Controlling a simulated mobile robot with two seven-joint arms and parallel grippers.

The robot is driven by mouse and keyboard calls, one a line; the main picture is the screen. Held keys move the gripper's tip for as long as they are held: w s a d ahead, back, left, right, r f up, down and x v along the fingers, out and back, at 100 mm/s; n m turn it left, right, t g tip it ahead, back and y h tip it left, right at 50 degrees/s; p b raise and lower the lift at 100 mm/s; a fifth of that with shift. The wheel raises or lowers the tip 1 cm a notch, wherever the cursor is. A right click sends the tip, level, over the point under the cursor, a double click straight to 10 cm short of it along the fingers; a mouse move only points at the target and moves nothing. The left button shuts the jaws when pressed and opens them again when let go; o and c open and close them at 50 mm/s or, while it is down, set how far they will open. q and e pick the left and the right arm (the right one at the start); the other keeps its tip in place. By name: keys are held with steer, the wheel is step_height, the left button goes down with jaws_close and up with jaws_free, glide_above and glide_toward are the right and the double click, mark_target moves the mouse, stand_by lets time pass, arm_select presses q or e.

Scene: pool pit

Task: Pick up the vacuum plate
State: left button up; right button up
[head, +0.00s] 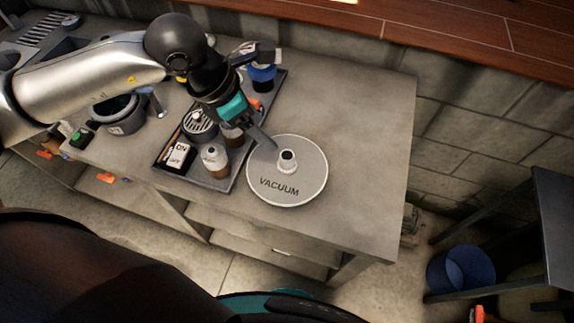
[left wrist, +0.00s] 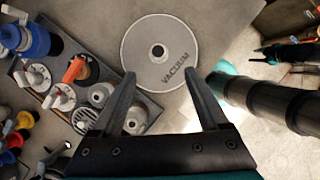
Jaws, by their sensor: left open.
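The vacuum plate (head: 303,187) is a round light-grey disc with a raised white knob in its middle and the word VACUUM on it. It lies flat on the grey counter, and its left edge is close to a dark tray. My left gripper (head: 270,141) is just above the plate's far left edge in the head view, pointing down toward the knob. In the left wrist view the plate (left wrist: 172,68) lies beyond the two spread fingers of my left gripper (left wrist: 162,92), with nothing between them in grip. My right gripper is not in view.
The dark tray (head: 227,184) holds bottles, a round drain and an ON switch. A blue bucket (head: 460,268) stands on the floor at right.

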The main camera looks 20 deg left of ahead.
arm_select(q)
glide_above(287, 155)
steer(key=s+a, duration=0.2)
steer(key=f, duration=0.8)
steer(key=shift+w+f, duration=0.15)
steer(key=shift+w, duration=0.1)
steer(key=shift+x, duration=3.15)
jaws_close()
